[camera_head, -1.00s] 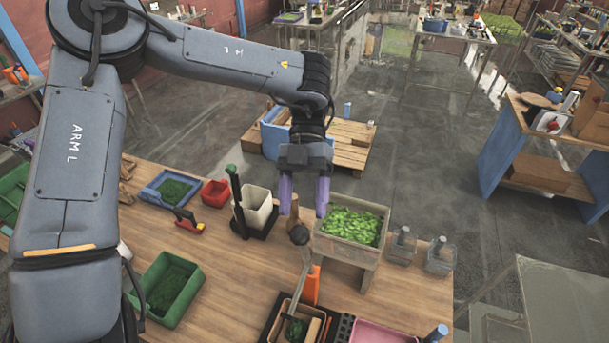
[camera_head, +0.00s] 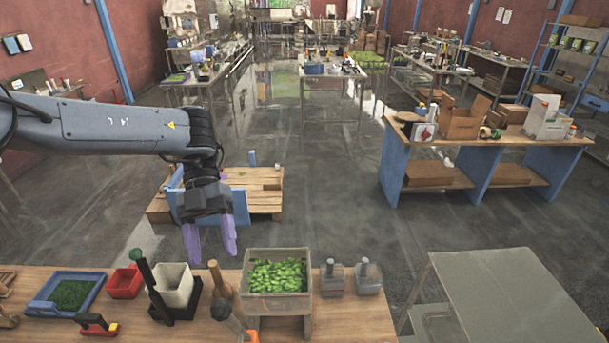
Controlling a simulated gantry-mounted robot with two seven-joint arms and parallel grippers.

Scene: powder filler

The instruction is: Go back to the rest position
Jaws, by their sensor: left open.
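My left gripper (camera_head: 211,240) has purple fingers, spread apart with nothing between them. It hangs beyond the back edge of the wooden workbench (camera_head: 352,318), above and left of the grey bin of green leaves (camera_head: 277,276). Its arm comes in from the left. My right gripper does not show.
A pallet (camera_head: 258,190) lies on the floor behind. A grey metal table (camera_head: 504,299) stands right. Open floor lies between the furniture.

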